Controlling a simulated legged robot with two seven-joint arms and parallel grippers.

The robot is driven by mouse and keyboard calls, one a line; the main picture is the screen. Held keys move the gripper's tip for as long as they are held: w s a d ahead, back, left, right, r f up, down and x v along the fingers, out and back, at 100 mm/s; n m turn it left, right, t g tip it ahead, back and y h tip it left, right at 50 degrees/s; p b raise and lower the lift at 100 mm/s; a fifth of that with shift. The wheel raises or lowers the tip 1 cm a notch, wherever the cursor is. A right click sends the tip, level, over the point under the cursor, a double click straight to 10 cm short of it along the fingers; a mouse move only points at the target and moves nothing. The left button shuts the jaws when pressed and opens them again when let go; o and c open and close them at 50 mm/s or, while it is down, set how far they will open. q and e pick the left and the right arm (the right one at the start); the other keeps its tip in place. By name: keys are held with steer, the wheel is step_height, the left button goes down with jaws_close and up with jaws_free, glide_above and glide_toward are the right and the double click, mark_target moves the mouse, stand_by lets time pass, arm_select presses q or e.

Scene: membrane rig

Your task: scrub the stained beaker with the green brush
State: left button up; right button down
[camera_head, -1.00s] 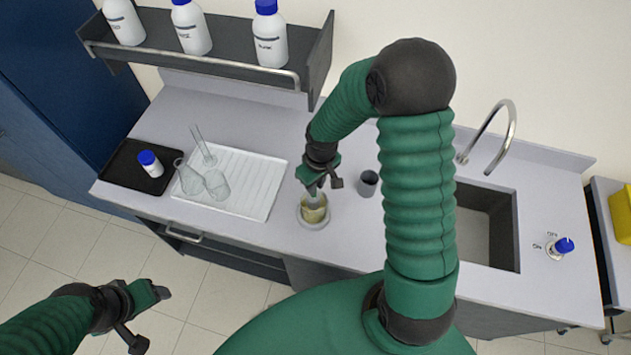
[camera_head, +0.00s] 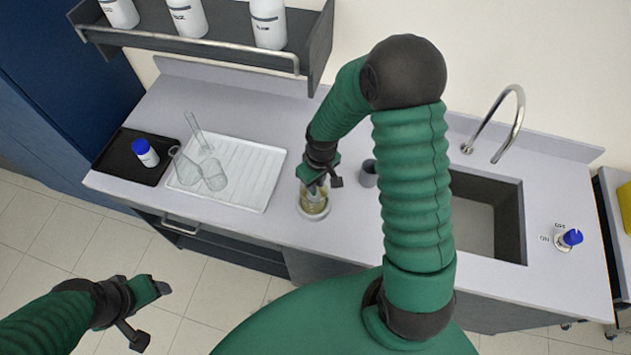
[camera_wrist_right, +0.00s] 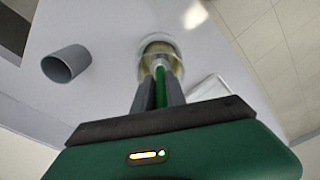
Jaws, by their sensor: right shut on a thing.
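The stained beaker (camera_head: 313,206), clear glass with a yellowish-brown tint, stands upright on a pale round base (camera_head: 316,216) near the counter's front edge. My right gripper (camera_head: 315,184) is right above its mouth, shut on the green brush. In the right wrist view the green brush (camera_wrist_right: 160,82) runs from between the fingers into the beaker (camera_wrist_right: 160,55). The brush's lower end is hidden inside the beaker. My left gripper (camera_head: 156,289) is in front of the counter, above the floor, away from the beaker; its jaw gap is unclear.
A grey cup (camera_head: 368,174) stands just right of the beaker; it also shows in the wrist view (camera_wrist_right: 66,64). Left are a white ribbed drying rack (camera_head: 245,180) with clear glassware and a black tray (camera_head: 125,164) with a blue-capped bottle. A sink (camera_head: 480,225) lies right.

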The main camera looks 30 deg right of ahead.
steer(key=shift+f+b, duration=0.35)
steer(key=shift+f, duration=0.1)
stand_by(0.4)
